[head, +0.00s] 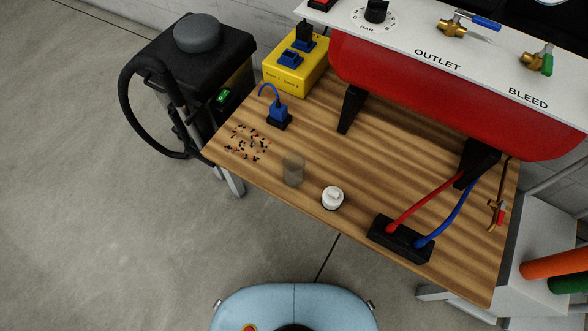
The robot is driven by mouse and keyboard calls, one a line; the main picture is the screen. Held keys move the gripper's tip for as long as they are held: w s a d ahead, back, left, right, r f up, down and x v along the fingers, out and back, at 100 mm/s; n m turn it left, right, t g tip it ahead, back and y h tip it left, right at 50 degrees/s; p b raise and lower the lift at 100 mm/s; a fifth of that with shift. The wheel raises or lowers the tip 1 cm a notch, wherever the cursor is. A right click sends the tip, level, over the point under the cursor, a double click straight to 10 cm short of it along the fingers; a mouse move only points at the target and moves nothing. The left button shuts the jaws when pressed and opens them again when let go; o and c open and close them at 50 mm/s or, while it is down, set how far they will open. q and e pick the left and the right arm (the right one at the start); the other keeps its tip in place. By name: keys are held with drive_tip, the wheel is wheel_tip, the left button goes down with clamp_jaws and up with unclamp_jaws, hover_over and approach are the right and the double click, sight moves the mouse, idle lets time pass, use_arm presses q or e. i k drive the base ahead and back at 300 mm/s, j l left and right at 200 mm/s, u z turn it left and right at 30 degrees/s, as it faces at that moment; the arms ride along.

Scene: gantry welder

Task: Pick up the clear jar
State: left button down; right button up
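The clear jar (293,170) stands upright near the front edge of the wooden workbench (350,215). It looks greyish and see-through, and the wood shows through it. A round white object with a raised top (333,198), perhaps a lid, sits on the bench just right of the jar and apart from it. Neither of my grippers shows in the head view.
Small dark and orange bits (247,142) lie scattered left of the jar. Behind are a blue plug (278,115), a yellow box (296,65) and a red tank (430,90). A black block (401,240) with red and blue hoses stands right. A black vacuum (195,60) stands left.

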sight(293, 163)
drive_tip(key=i+j+z, duration=0.1)
drive_tip(key=j+z, duration=0.35)
drive_tip(key=j, duration=0.85)
